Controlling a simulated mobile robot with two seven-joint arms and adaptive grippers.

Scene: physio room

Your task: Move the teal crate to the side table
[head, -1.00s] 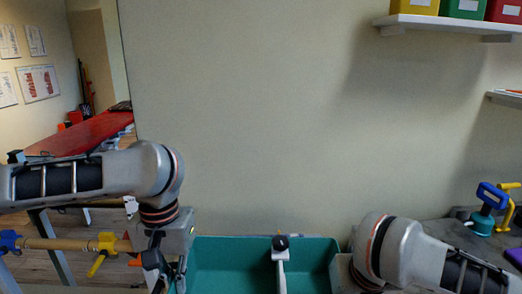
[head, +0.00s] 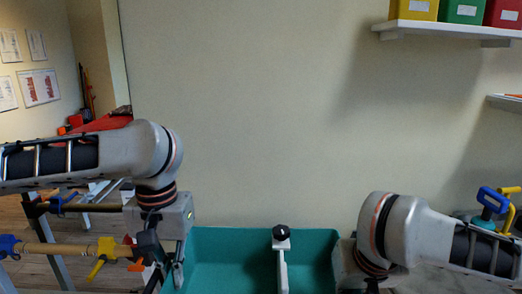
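The teal crate (head: 224,243) is at the bottom centre of the head view, its lower part cut off by the frame edge. A white upright piece with a black knob (head: 281,236) stands inside it. My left gripper (head: 165,266) is at the crate's left end, its fingers pointing down at the end wall; it appears closed on that wall. My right gripper (head: 350,272) is at the right end; its fingertips are hidden, but that end rises level with the left. I cannot make out the side table.
A grey worktop with a blue and yellow clamp-like item (head: 492,199) is at the right, partly behind my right arm. A wall shelf (head: 450,31) with coloured bins is at upper right. At left are a red padded table (head: 105,122) and a wooden bar (head: 60,249) with coloured clamps.

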